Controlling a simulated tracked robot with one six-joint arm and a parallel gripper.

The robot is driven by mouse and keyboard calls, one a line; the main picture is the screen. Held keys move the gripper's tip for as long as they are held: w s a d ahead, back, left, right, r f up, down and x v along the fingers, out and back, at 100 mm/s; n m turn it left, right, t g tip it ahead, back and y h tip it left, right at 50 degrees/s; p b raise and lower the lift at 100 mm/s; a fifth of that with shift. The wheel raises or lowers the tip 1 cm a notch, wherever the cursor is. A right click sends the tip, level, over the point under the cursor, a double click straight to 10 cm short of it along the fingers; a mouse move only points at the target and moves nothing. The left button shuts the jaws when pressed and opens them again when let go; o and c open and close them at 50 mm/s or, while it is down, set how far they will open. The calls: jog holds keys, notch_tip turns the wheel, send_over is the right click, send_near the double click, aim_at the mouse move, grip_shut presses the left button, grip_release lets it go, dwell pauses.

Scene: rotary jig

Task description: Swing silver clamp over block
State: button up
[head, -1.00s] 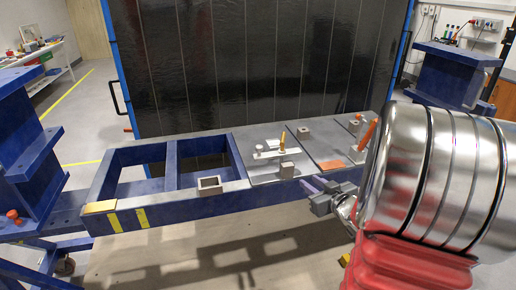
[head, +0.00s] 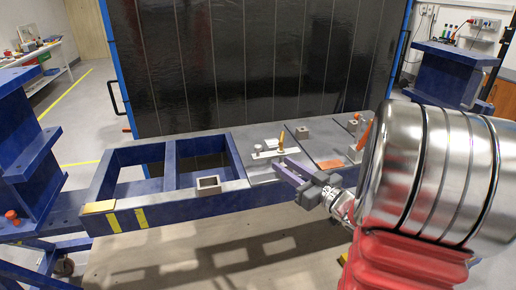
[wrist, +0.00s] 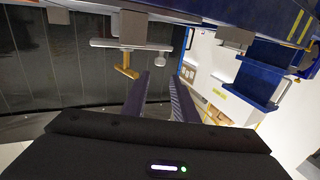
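The silver clamp (head: 267,154) is a flat bar on the grey table plate, with a round pale knob at its left and an upright brass handle (head: 281,142) at its right. In the wrist view, which is upside down, the clamp bar (wrist: 108,43) and brass handle (wrist: 126,68) are just beyond my fingers, left of centre. A grey block (wrist: 133,27) shows beside the bar there. In the head view my gripper hides the block by the clamp. My gripper (head: 283,164) is open and empty; its parted fingers also show in the wrist view (wrist: 160,82), apart from the handle.
Another block (head: 302,132), an orange plate (head: 330,164) and an orange handle (head: 364,134) stand on the plate farther right. A dark panel (head: 240,70) rises behind the table.

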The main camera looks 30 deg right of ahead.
aim_at(260, 149)
jog(key=w, duration=0.4)
jog(key=w+a, duration=0.1)
jog(key=w, duration=0.4)
jog(key=w+a, duration=0.1)
jog(key=w, duration=0.3)
jog(key=shift+w, duration=0.15)
jog(key=shift+d, duration=0.1)
grip_shut()
